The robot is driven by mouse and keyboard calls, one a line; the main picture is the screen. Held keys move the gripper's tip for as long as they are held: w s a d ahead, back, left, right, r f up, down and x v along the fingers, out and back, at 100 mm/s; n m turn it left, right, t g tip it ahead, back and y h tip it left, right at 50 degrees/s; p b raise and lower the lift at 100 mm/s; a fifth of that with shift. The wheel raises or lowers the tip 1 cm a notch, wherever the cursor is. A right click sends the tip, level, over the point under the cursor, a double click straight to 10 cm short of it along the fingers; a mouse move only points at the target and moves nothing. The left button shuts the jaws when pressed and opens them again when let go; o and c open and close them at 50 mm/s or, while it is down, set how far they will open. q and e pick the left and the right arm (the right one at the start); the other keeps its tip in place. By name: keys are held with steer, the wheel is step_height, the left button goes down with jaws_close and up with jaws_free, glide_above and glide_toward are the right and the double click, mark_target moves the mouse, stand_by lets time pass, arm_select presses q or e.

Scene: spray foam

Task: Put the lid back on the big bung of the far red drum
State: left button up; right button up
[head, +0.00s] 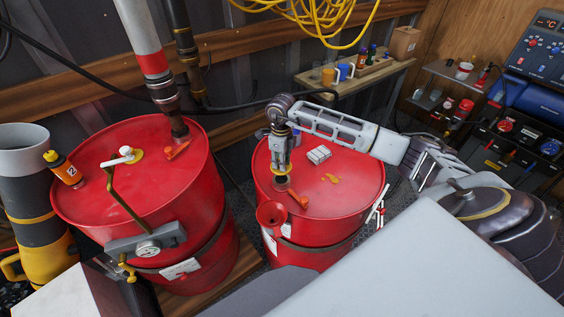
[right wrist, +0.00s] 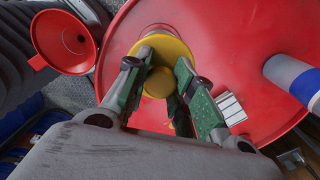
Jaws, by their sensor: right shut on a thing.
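My right gripper (head: 281,165) points down over the top of the right-hand red drum (head: 345,195), near the drum's front left rim. It is shut on a round yellow lid (head: 281,175), which shows as a yellow disc between the green fingers in the right wrist view (right wrist: 172,50). A dark round spot, perhaps the bung opening (head: 282,187), lies just below the lid; I cannot tell whether lid and drum touch. The other red drum (head: 85,200) stands at the left with a white fitting on a yellow ring (head: 126,155). My left gripper is not in view.
A blue-and-white cylinder (right wrist: 295,75) stands close by. A wooden shelf (head: 365,80) is behind.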

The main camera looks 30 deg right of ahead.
mark_target(281, 172)
steer(key=shift+f, duration=0.1)
stand_by(0.4)
steer(key=shift+f+b, duration=1.1)
steer(key=shift+f, duration=1)
steer(key=shift+f+b, duration=0.8)
steer(key=shift+f, duration=0.15)
stand_by(0.4)
steer(key=shift+f+b, duration=0.2)
steer(key=shift+b, duration=0.5)
stand_by(0.9)
stand_by(0.4)
steer(key=o, duration=1)
